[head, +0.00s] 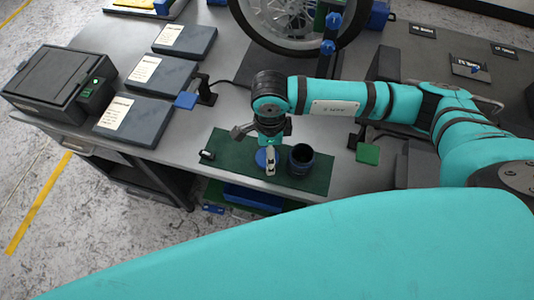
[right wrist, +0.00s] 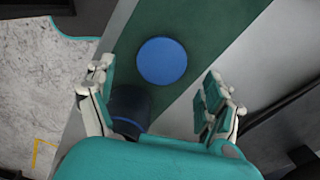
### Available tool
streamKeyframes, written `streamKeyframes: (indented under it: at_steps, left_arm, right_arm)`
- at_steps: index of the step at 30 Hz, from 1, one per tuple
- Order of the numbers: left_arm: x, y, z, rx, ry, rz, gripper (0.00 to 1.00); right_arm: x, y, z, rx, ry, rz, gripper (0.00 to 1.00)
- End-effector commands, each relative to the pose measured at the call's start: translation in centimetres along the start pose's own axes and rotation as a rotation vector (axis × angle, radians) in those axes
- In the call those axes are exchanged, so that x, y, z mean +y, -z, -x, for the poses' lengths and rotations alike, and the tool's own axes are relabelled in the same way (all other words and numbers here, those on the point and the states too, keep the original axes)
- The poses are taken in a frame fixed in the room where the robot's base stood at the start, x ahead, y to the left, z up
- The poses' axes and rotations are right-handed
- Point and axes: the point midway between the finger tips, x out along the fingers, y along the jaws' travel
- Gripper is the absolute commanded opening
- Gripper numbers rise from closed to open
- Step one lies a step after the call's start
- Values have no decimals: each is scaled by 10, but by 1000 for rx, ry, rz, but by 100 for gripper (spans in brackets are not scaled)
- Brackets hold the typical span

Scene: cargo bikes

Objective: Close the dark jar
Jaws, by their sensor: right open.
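The dark jar (head: 300,160) stands upright on the green mat, its open mouth facing up. A round blue lid (head: 261,158) lies on the mat just left of the jar. My right gripper (head: 269,160) hangs above the mat, over the lid and left of the jar, and partly covers the lid. In the right wrist view the lid (right wrist: 162,61) lies flat beyond the open, empty fingers (right wrist: 157,84). The jar (right wrist: 131,106) shows there beside the left finger, partly hidden by the gripper body. My left gripper is out of sight.
The green mat (head: 230,172) lies near the table's front edge, with a small dark item (head: 207,155) at its left end. Dark labelled cases (head: 138,118) and a black box (head: 62,82) are at left. A wheel (head: 290,20) stands behind; a green block (head: 367,153) sits at right.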

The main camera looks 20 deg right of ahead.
Motion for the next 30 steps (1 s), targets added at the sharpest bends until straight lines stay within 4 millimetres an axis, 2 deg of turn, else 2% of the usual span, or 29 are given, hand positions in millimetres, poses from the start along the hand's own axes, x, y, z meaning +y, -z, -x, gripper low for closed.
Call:
streamKeyframes:
  at_steps: [1, 6, 17, 18, 27, 30]
  left_arm:
    - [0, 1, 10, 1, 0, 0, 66]
    - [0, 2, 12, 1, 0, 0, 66]
    - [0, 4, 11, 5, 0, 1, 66]
    - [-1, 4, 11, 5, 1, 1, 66]
    - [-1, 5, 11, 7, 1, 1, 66]
    - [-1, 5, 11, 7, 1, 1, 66]
  right_arm:
    - [0, 0, -4, 2, -4, -2, 86]
    - [-1, 0, -26, 1, -1, -2, 86]
    - [-1, 0, -29, 0, 1, 0, 86]
    - [-1, 0, -29, 0, 1, 0, 84]
    - [-1, 0, -29, 0, 1, 0, 47]
    - [-1, 0, -29, 0, 1, 0, 47]
